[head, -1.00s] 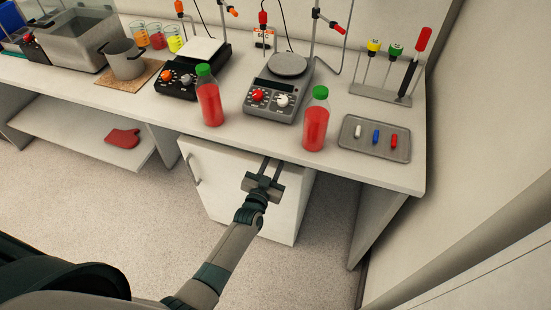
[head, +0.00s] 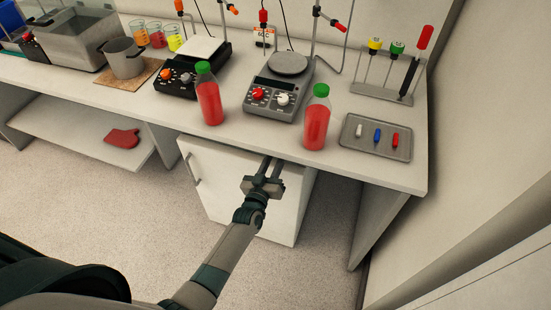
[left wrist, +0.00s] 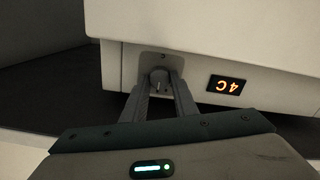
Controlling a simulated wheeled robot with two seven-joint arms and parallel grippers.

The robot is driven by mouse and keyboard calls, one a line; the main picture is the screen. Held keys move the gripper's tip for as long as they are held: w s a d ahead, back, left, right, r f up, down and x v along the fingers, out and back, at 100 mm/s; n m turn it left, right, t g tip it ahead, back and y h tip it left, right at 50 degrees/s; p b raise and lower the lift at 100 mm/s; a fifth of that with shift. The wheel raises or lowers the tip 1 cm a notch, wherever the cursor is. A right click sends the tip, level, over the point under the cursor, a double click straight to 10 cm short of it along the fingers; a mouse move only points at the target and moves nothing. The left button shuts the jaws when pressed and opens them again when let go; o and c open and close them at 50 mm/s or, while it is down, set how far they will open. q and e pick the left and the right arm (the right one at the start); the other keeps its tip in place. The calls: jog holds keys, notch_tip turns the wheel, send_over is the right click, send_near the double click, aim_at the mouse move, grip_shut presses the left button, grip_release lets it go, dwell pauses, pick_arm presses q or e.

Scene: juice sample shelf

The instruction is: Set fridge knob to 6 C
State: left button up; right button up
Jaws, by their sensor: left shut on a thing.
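The white fridge (head: 225,187) stands under the bench, its door shut. In the left wrist view its front (left wrist: 200,57) carries a small round knob (left wrist: 159,78) on a grey plate and a dark display (left wrist: 226,84). The display appears upside down and reads 4 C in orange. My left gripper (head: 271,164) is at the fridge's upper front, below the bench edge. In the left wrist view its fingers (left wrist: 160,86) are shut on the knob, one on each side. The knob is hidden in the head view. My right gripper is not in view.
The bench top (head: 330,168) overhangs the fridge. Two red juice bottles (head: 210,100) (head: 316,122) stand near its front edge, with a stirrer plate (head: 272,97) between them. A tray of stir bars (head: 350,150) lies at right. The floor (head: 150,220) left of the fridge is clear.

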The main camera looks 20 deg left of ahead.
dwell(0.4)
pick_arm(q)
jog(key=o, duration=1.1)
jog(key=shift+c, duration=0.2)
jog(key=s+b, duration=0.3)
jog(key=s, duration=1.4)
jog(key=shift+s+a, duration=0.2)
jog(key=shift+a, duration=0.1)
